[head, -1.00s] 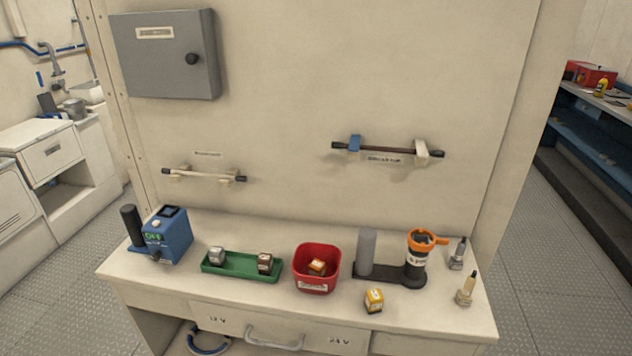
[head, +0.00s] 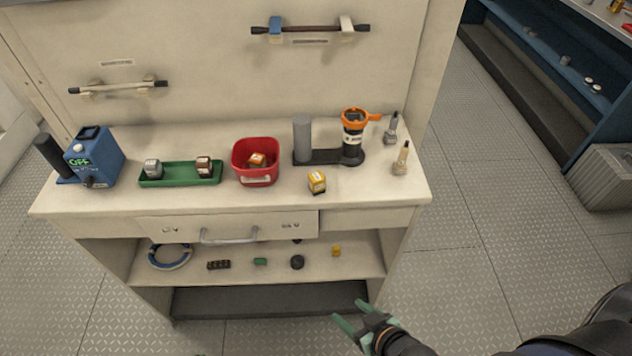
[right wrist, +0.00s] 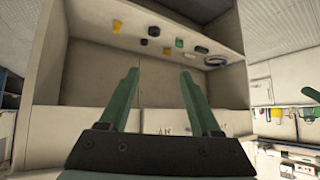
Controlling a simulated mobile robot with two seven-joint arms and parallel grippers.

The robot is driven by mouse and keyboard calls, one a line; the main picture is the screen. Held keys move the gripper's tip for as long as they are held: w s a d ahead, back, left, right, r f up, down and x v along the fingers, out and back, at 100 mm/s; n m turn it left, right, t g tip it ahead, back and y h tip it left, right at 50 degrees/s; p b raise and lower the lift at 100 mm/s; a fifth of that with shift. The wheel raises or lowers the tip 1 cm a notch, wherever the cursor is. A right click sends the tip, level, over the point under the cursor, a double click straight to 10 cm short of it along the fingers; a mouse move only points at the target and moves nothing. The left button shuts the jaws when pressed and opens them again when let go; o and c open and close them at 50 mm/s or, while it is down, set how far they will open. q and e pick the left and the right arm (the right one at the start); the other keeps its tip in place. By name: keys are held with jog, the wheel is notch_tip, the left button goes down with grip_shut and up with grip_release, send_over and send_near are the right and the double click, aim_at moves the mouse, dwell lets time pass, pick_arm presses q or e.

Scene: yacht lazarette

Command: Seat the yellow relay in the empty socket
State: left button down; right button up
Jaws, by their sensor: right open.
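The yellow relay (head: 317,182), a small cube with a pale label, sits on the bench top near its front edge, right of the red bin. My right gripper (head: 350,313) is open and empty, low in front of the bench and well below the relay. The right wrist view shows its two green fingers (right wrist: 159,78) apart with nothing between them, facing the open shelf. A blue box (head: 95,155) marked OFF has a dark recess on top; I cannot tell whether this is the empty socket. My left gripper is out of view.
The red bin (head: 239,170) holds an orange-brown block. A green tray (head: 180,180) holds a grey and a brown block. An orange-topped cylinder (head: 353,140) stands behind the relay. Several small items lie on the shelf (head: 215,275).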

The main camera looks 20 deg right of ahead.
jog(key=shift+o, duration=0.2)
jog(key=w+r+t+b, duration=0.1)
jog(key=w+r+t, duration=0.3)
jog(key=r, duration=0.6)
jog(key=shift+w+d+m+t+b, duration=0.3)
jog(key=shift+w+d, duration=0.1)
jog(key=shift+w, duration=0.7)
jog(key=t, duration=0.4)
send_near(319, 182)
jog(key=w, duration=0.4)
jog(key=shift+a, duration=0.15)
jog(key=shift+w+a+p, duration=0.2)
jog(key=shift+w+a, duration=0.05)
jog(key=shift+w, duration=1.2)
jog(key=shift+w+a+p, duration=0.2)
jog(key=shift+w, duration=1.2)
jog(key=shift+c, duration=0.2)
grip_shut()
